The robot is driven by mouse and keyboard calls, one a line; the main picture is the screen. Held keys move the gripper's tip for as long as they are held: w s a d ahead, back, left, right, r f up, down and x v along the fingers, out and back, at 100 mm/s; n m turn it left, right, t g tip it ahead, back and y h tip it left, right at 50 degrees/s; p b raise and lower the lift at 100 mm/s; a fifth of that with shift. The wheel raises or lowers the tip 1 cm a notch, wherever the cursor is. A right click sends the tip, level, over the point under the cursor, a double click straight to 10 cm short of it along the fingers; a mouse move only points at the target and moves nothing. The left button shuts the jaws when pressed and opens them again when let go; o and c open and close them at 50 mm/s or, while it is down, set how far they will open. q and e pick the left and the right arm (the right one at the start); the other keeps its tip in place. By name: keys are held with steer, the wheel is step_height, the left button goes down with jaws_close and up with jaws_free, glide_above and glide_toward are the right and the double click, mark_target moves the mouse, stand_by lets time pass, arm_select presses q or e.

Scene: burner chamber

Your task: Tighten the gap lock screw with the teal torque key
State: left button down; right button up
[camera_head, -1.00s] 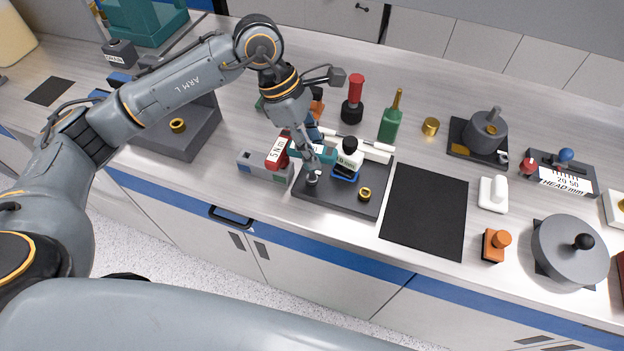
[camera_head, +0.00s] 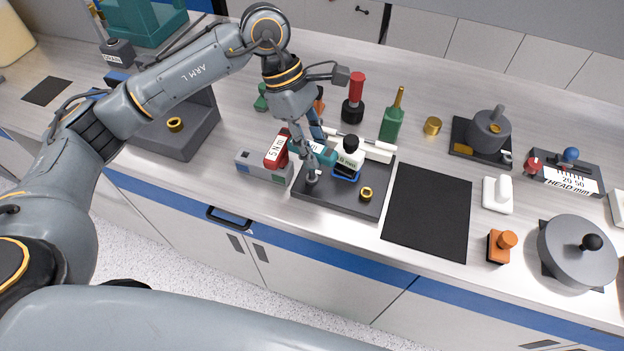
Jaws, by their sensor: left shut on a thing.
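My left gripper (camera_head: 314,150) is shut on the teal torque key (camera_head: 327,157), over the left part of a dark grey plate (camera_head: 338,201). The fingers hide part of the key; a small white label shows beside them. A small grey post (camera_head: 312,178) stands on the plate just below the key, and may be the gap lock screw. I cannot tell whether the key is seated on it. A white block with a black knob (camera_head: 350,158) and a blue base stands to the right, close to the key. My right gripper is not in view.
A red key marked 5 N m (camera_head: 276,150) stands by a grey holder (camera_head: 262,167) left of the plate. A brass ring (camera_head: 366,194) lies on the plate. A black mat (camera_head: 428,212) lies to the right, bare.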

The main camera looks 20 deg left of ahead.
arm_select(q)
steer(key=shift+f+m+b, duration=0.15)
steer(key=shift+m+b, duration=0.15)
steer(key=shift+m, duration=0.2)
steer(key=shift+g, duration=0.3)
steer(key=shift+s+m+g+y+b, duration=0.1)
steer(key=shift+m+g+y+b, duration=0.3)
steer(key=shift+m+b, duration=0.7)
steer(key=shift+f+m+b, duration=0.1)
steer(key=shift+m+b, duration=0.35)
steer(key=shift+m, duration=0.25)
steer(key=shift+m+g+y+b, duration=0.3)
steer(key=shift+m+g+b, duration=0.1)
steer(key=shift+m, duration=0.2)
